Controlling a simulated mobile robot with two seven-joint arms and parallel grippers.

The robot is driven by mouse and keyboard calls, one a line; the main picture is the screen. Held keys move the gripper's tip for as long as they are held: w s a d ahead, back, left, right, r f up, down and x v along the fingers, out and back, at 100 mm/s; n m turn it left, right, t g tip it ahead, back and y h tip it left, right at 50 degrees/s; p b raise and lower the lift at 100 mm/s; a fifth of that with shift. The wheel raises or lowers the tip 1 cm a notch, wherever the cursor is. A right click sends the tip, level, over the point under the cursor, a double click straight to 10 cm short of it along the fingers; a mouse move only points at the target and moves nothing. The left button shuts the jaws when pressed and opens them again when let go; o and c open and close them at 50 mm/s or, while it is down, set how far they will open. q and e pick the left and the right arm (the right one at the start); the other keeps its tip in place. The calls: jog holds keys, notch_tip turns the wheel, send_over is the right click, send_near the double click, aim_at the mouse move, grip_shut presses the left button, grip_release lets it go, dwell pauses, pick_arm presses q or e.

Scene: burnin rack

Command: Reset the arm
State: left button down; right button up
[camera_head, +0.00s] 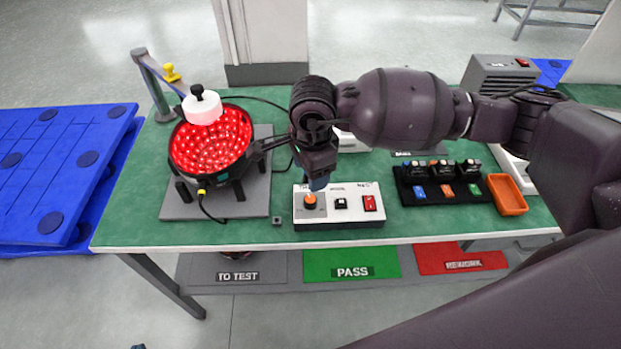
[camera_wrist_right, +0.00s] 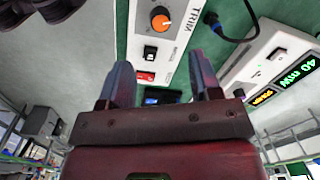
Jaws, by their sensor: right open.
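My right arm reaches in from the right across the green bench. My right gripper (camera_head: 318,184) points down, open and empty, and shows just above the orange knob (camera_head: 310,200) of a white control box (camera_head: 338,218) in the head view. It cannot be told there whether the fingertips touch the knob. In the right wrist view the two fingers (camera_wrist_right: 163,80) stand apart with nothing between them. There the knob (camera_wrist_right: 160,19) is ahead of them, with a black switch and a red switch (camera_wrist_right: 145,76) on the box. My left gripper is not in view.
A red-lit round lamp (camera_head: 210,148) with a white-capped top stands left on a grey plate. A black tray (camera_head: 440,200) of small parts and an orange bin (camera_head: 507,195) are at right. Labelled TO TEST, PASS (camera_head: 350,264) and REWORK areas lie below the bench's front edge.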

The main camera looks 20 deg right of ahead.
jog(key=shift+r, duration=0.35)
